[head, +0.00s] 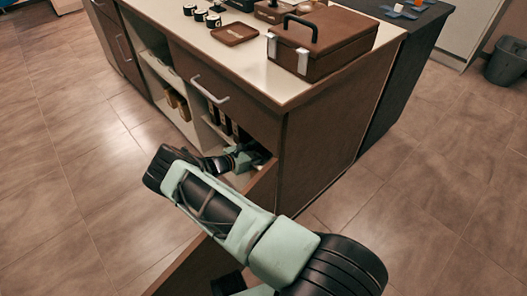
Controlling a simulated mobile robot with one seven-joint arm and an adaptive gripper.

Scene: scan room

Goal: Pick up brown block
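My gripper (243,158) is at the front of the cabinet's lower opening, below the drawer. It is small and dark here, partly covered by my arm, and I cannot tell whether it is open or shut or holds anything. No plain brown block stands out clearly. Small brown block-like items (177,103) stand on a shelf to the left of the gripper. Dark brown upright items (222,120) stand in the opening just left of and behind it. Whatever lies directly behind the gripper is hidden.
A brown case with a black handle (322,47) stands on the pale countertop (245,62), beside a brown tray (235,34) and black-and-white cups (201,16). A brown panel (262,188) juts out beneath my arm. The tiled floor (75,170) is clear at left.

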